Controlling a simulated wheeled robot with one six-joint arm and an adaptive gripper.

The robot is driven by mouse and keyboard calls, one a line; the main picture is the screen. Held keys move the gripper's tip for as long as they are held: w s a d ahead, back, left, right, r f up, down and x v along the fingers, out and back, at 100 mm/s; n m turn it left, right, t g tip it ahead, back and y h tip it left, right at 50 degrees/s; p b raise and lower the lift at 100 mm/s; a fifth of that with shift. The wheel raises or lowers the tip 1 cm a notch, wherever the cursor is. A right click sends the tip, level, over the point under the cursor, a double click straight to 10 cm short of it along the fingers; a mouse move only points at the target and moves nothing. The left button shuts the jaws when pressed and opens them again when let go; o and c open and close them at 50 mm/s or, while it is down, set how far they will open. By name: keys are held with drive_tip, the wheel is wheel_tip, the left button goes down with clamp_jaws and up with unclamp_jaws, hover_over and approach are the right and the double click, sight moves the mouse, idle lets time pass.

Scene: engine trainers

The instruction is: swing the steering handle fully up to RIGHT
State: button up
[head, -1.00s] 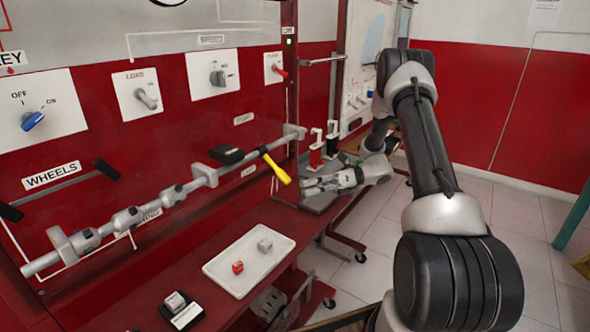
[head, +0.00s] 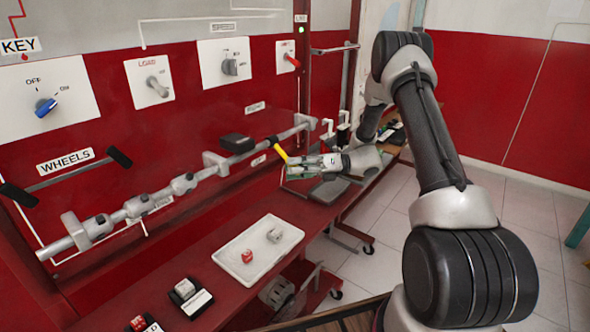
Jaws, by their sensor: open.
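The steering handle, a yellow lever (head: 279,151), sticks out from the long grey shaft on the red panel and slants down to the right. A small white label (head: 255,107), too small to read surely, is on the panel above it. Another small label (head: 258,160) is below the shaft. My gripper (head: 288,167) comes in from the right, roughly level, with its fingertips at the lever's lower end. It is open. I cannot tell whether the lever's tip is between the fingers or just in front of them, or whether they touch.
The grey shaft (head: 152,203) runs along the panel on brackets, with a black block (head: 237,143) beside the lever. A grey tray (head: 328,190) is under my gripper.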

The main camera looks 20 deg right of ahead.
clamp_jaws()
